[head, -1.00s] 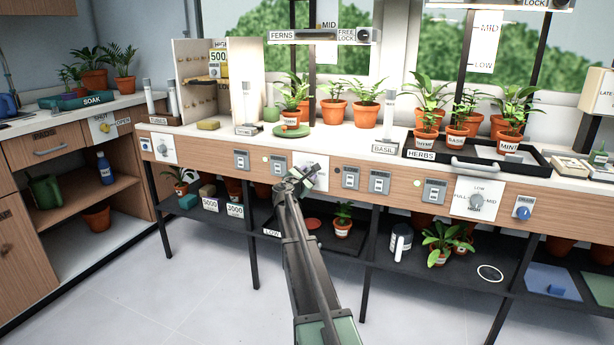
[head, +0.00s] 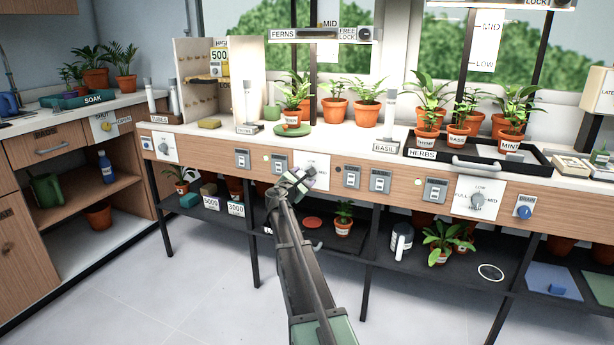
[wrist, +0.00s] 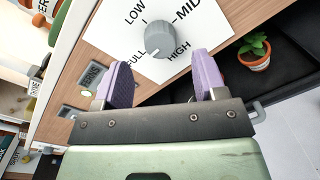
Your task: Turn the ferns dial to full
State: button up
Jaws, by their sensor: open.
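The ferns dial (wrist: 158,39) is a grey round knob on a white plate (wrist: 128,45) marked LOW, MID, HIGH and FULL. In the head view my gripper (head: 298,183) is in front of the bench front, below the plate (head: 314,168), and hides the knob.
Switches (head: 346,176) flank the plate on the bench front. Another dial (head: 477,200) is further right. A potted plant (wrist: 254,51) stands on the dark lower shelf, close to the right finger in the wrist view. The floor in front is clear.

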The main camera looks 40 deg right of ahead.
jog(key=v, duration=0.6)
